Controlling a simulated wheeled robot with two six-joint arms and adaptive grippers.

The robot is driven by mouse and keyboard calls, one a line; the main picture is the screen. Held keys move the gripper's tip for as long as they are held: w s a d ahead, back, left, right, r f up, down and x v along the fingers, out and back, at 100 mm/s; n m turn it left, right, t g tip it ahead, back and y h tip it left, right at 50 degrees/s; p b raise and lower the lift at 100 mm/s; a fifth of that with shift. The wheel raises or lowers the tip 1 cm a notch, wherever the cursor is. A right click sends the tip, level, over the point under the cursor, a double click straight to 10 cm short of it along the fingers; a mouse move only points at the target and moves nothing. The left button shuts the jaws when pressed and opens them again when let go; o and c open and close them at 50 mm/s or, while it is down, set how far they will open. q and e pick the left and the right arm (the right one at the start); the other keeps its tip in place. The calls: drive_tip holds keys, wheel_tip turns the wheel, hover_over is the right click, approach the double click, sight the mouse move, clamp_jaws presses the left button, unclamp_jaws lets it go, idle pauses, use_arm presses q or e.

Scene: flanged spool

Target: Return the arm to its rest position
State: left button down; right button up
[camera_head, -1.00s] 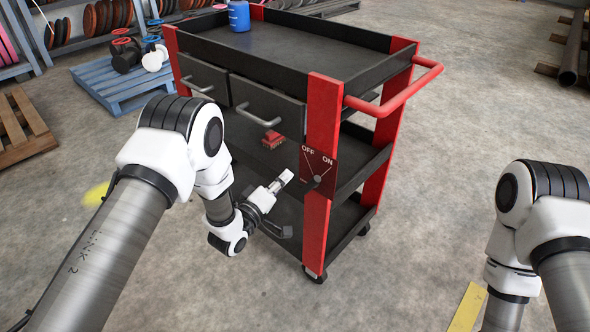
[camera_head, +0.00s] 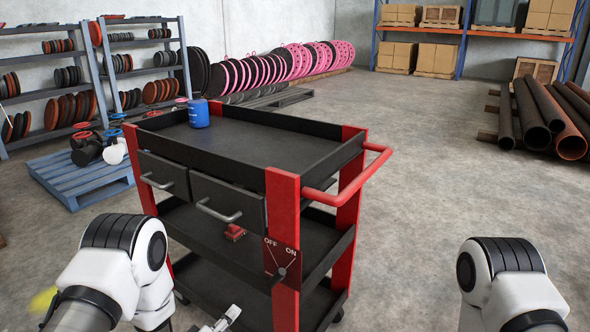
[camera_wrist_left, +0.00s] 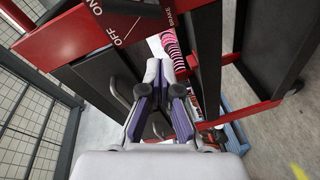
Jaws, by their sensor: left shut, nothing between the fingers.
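My left gripper (camera_head: 230,316) is at the bottom edge of the head view, low and left of the red OFF/ON panel (camera_head: 271,257) on the cart's post. In the left wrist view its two fingers (camera_wrist_left: 164,66) are together with nothing between them. The gripper is apart from the panel's grey knob (camera_head: 282,272). My left arm (camera_head: 125,262) comes in from the lower left, and its lower links are cut off. My right arm (camera_head: 507,277) shows at the lower right; its gripper is out of the picture.
The black and red cart (camera_head: 268,150) stands close in front, with a red handle (camera_head: 350,180), two drawers and a blue container (camera_head: 199,113) on top. A small red object (camera_head: 234,232) is on the middle shelf. Open floor (camera_head: 440,170) lies to the right. Pipes (camera_head: 545,115) lie beyond.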

use_arm(q)
drive_tip(key=s+a+f+m+g+y, duration=0.1)
drive_tip(key=s+a+f+g+y, duration=0.3)
drive_tip(key=s+f, duration=0.65)
drive_tip(key=s+a+f+m+g+y, duration=0.15)
drive_tip(key=s+g, duration=0.25)
drive_tip(key=s, duration=0.4)
drive_tip(key=s+a+f+m+g, duration=0.1)
drive_tip(key=s+f+m+g, duration=0.2)
drive_tip(key=s, duration=0.4)
drive_tip(key=s+a+f+m+g+y, duration=0.15)
drive_tip(key=s+g, duration=0.25)
drive_tip(key=s, duration=0.4)
wheel_tip(320, 180, up, 16)
drive_tip(key=m+h+p, duration=0.1)
drive_tip(key=p, duration=1.4)
drive_tip(key=shift+d+r+m+g+p, duration=0.2)
drive_tip(key=shift+r+m+g+p, duration=0.1)
drive_tip(key=shift+m+p, duration=0.1)
